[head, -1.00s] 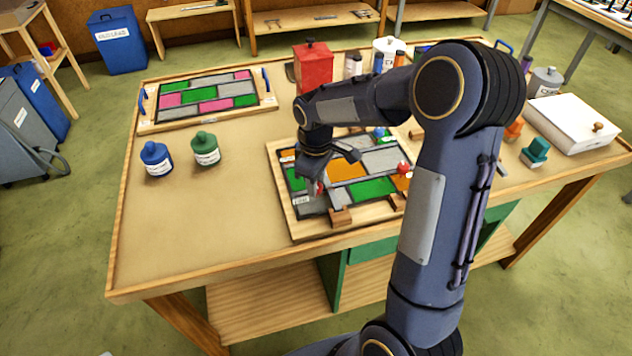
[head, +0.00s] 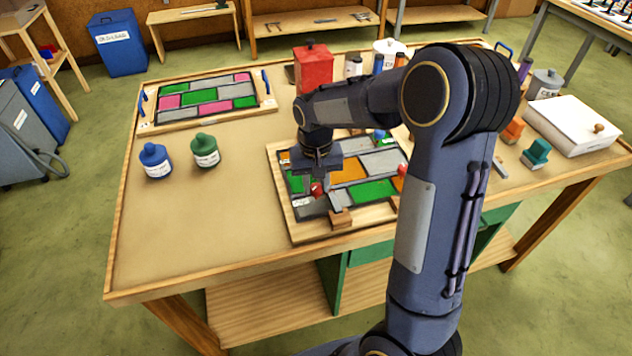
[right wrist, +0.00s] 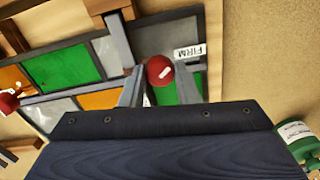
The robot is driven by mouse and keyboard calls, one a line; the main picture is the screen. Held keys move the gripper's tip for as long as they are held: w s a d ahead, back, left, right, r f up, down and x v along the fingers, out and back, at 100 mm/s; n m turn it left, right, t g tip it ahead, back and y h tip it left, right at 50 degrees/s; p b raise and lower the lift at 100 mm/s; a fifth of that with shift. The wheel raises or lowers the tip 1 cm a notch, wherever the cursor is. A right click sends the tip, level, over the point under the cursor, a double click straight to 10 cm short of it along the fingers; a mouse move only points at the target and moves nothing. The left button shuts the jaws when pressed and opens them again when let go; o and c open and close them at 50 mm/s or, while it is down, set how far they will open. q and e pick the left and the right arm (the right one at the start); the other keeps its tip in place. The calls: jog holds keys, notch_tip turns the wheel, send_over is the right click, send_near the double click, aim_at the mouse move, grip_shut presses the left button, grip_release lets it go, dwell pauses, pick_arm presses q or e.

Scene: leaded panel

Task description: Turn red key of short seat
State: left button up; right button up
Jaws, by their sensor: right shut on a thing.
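A leaded panel of green, orange and grey panes lies in a wooden frame (head: 282,200) on the table. My right gripper (head: 319,184) points down over its left front part. It is shut on a round red key (head: 317,189), which also shows between the fingers in the right wrist view (right wrist: 160,70), with a pale mark on its top. A label reading FIRM (right wrist: 188,52) lies beside this key. A second red key (head: 402,169) is at the panel's right side, partly behind my arm; it shows at the left edge of the right wrist view (right wrist: 9,102). My left gripper is out of view.
A wooden block (head: 340,218) sits at the panel's front edge, near the gripper. Blue (head: 155,160) and green (head: 205,150) bottles stand to the left. A second panel (head: 205,97) and a red can (head: 313,67) are behind. The table's front left is clear.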

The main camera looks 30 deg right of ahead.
aim_at(316, 186)
jog(key=m, duration=0.4)
jog(key=shift+r, duration=0.1)
jog(key=shift+m+p, duration=0.55)
jog(key=shift+m, duration=1.65)
jog(key=o, duration=1)
jog(key=shift+c, duration=0.2)
notch_tip(316, 186, up, 8)
jog(key=shift+f, duration=0.15)
